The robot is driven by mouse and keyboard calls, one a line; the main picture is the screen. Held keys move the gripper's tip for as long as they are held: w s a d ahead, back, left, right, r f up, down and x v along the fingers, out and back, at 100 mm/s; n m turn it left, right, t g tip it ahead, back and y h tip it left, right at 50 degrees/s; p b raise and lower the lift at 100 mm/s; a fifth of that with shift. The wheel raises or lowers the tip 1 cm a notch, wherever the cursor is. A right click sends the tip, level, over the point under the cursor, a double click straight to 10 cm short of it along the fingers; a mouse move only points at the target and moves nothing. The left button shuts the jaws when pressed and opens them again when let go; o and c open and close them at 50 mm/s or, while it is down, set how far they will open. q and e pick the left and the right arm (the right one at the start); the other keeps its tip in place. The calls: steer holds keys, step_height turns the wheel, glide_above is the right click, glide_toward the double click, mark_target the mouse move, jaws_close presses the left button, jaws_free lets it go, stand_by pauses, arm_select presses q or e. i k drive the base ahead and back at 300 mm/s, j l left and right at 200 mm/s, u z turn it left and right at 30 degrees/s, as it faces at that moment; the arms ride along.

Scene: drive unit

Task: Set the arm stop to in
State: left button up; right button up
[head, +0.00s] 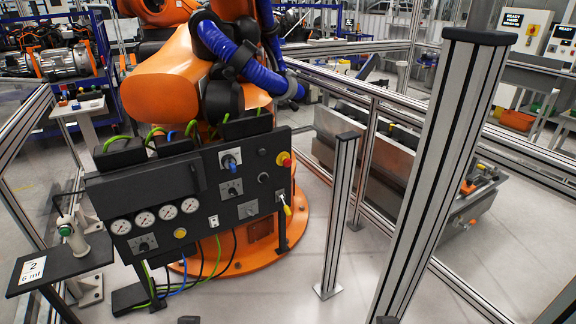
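A dark control panel (200,190) stands in front of the orange robot arm. No label on it is readable as arm stop, so I cannot tell which control that is. At its right edge are a red button on a yellow base (285,160) and, below, a small lever with a yellow tip (286,208), pointing down and right. Neither of my grippers is recognisable in view.
Several round gauges (145,219) line the panel's lower left. A small shelf (62,264) with a green-topped white device (72,234) stands left. A short post (340,215) and a tall aluminium post (440,180) stand to the right. Pale floor is clear between panel and posts.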

mark_target(287, 162)
steer(key=i+j+z, duration=0.25)
steer(key=i, duration=0.35)
steer(key=i+j+z, duration=0.25)
steer(key=i, duration=0.35)
steer(key=i+j+z, duration=0.25)
steer(key=i+j, duration=0.25)
